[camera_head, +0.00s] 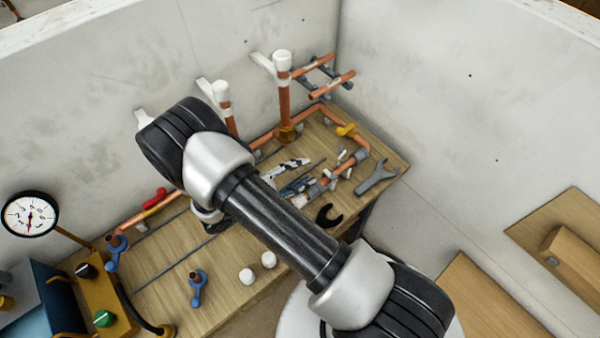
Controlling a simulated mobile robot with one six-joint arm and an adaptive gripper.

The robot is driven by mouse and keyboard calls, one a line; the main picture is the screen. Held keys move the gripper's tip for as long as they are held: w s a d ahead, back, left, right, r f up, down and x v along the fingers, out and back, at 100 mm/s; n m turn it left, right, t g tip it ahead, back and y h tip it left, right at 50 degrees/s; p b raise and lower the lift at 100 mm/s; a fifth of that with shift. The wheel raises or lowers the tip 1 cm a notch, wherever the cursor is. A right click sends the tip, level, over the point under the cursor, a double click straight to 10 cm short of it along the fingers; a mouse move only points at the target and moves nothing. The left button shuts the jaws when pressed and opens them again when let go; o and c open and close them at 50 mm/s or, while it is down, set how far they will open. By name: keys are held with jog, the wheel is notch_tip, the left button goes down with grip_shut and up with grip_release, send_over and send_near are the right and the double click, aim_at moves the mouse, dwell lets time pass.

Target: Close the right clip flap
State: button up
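I cannot make out for certain which part is the right clip flap. Small white and grey clip-like pieces (331,181) sit around a short copper pipe (352,167) on the right part of the wooden bench (236,283). They are too small to tell open from shut. White angled brackets (262,63) stick out from the back wall beside upright copper pipes (284,97) with white caps. My arm crosses the middle of the view and hides part of the bench and pipework.
A grey wrench (376,177) and a black open-ended piece (328,215) lie on the bench's right part. Walls enclose the back and right.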

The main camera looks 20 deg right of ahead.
jog(key=v, duration=1.2)
dwell(0.3)
